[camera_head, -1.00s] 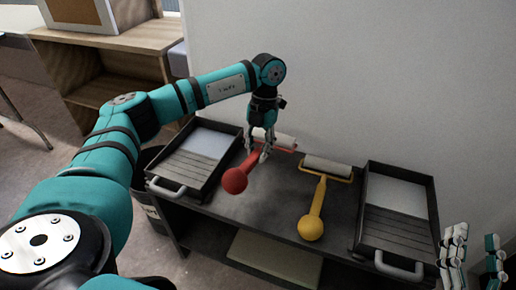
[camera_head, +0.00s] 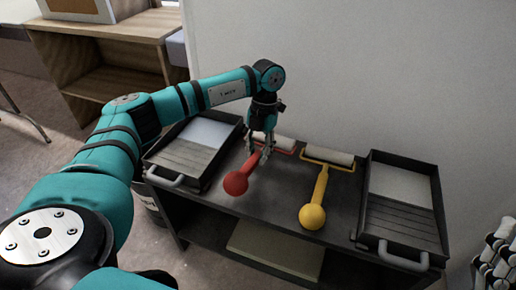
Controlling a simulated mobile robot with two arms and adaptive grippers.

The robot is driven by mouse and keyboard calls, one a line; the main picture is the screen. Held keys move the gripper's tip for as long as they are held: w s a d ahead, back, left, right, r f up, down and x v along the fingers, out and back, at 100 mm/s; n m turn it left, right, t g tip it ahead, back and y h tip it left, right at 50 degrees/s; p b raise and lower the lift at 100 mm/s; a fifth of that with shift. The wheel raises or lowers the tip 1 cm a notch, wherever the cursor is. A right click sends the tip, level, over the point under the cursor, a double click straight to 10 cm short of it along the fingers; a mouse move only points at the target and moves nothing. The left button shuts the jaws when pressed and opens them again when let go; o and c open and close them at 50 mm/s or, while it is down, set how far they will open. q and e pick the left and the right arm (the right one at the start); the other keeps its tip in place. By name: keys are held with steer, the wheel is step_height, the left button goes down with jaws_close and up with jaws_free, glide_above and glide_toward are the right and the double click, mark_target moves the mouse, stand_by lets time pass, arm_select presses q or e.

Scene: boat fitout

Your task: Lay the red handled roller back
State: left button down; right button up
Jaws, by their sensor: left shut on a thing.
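The red handled roller (camera_head: 237,183) is on or just above the dark bench top between the two paint trays; I cannot tell whether it touches. Its red ball end points to the front left and its pale roller sleeve (camera_head: 284,143) lies toward the wall. My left gripper (camera_head: 262,155) comes down from above and is shut on the roller's handle, partly hiding it. Part of my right gripper (camera_head: 496,262) shows at the lower right edge, apart from everything; its fingertips are not clear.
A yellow handled roller (camera_head: 314,212) lies to the right. A left paint tray (camera_head: 180,178) and a right paint tray (camera_head: 401,250) flank the rollers on the bench (camera_head: 268,212). A board (camera_head: 275,250) lies on the shelf below. A wooden shelf unit (camera_head: 110,42) stands at back left.

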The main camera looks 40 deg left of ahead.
arm_select(q)
steer(key=c, duration=1)
jaws_free()
steer(key=v, duration=1.2)
